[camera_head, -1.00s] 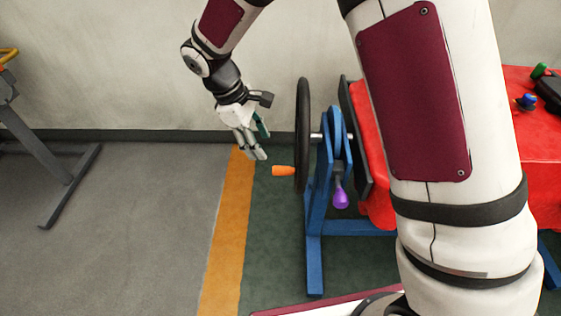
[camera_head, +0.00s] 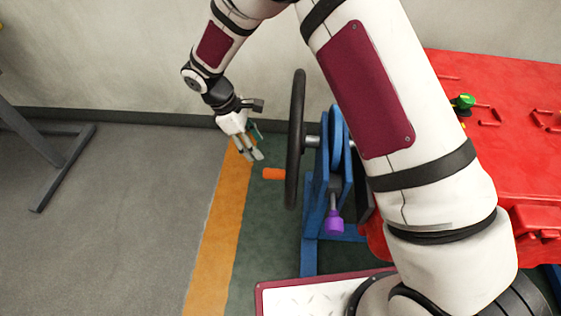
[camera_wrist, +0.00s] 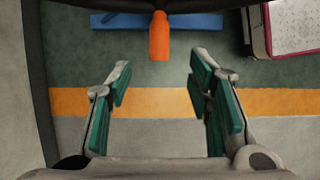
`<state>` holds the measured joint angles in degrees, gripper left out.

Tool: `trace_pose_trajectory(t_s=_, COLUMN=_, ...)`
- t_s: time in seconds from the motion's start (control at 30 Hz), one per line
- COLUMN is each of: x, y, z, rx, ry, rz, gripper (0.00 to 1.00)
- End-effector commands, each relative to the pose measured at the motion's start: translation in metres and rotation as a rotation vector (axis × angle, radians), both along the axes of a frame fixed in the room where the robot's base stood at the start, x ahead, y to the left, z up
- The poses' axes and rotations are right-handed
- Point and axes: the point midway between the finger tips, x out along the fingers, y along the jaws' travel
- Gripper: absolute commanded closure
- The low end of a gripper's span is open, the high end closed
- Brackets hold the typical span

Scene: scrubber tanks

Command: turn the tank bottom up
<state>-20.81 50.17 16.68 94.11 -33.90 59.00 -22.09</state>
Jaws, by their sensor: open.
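The red tank (camera_head: 450,90) is at the right in the head view, partly hidden behind my arm. A blue stand (camera_head: 310,255) is at its left end. A black handwheel (camera_head: 295,140) on the stand's shaft shows nearly edge-on, with an orange handle (camera_head: 273,174) sticking out to the left. A purple knob (camera_head: 334,222) hangs on the stand. My gripper (camera_head: 257,156) is just above and left of the handle, pointing down. In the wrist view its green-padded fingers (camera_wrist: 160,92) are apart and empty, with the orange handle (camera_wrist: 159,36) beyond the gap.
A green knob (camera_head: 463,101) and red brackets show on the tank. A grey metal frame (camera_head: 60,160) stands at the far left. The wall is close behind my gripper. The floor around the orange stripe (camera_head: 222,225) is clear.

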Motion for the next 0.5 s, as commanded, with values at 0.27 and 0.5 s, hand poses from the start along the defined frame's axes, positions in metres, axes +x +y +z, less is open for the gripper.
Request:
trace_pose_trajectory(t_s=0.27, x=-0.003, y=-0.014, z=-0.034, rx=-0.002, ry=0.005, rz=-0.001, gripper=0.53)
trace_pose_trajectory(t_s=0.5, x=-0.007, y=-0.032, z=-0.079, rx=-0.002, ry=0.005, rz=-0.001, gripper=0.53)
